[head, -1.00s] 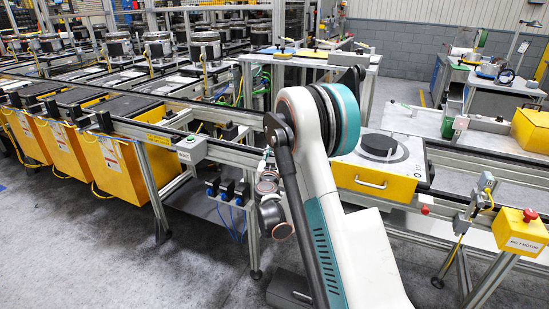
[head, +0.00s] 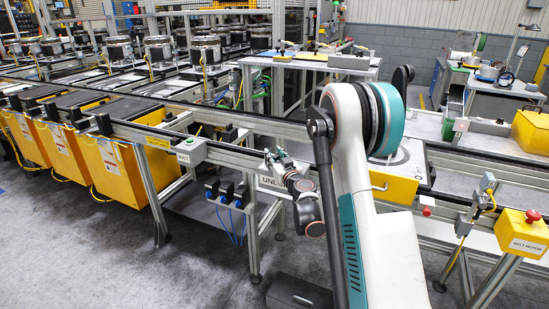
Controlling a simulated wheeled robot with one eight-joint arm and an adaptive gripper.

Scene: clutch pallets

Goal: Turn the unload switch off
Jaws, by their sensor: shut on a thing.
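The unload switch's white label (head: 270,183), reading "UNL" with the rest covered, is on the front rail of the conveyor, right of centre. My arm's wrist hides the right part of the label. My gripper (head: 276,158) is just above the label at the rail, small in the view. It is shut on the switch's small handle, which the fingers mostly hide. Whether the switch is on or off cannot be seen.
A grey box with a label and green button (head: 190,151) is on the rail to the left. Yellow bins (head: 122,165) hang further left. A yellow belt motor box (head: 522,233) with a red button stands at right.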

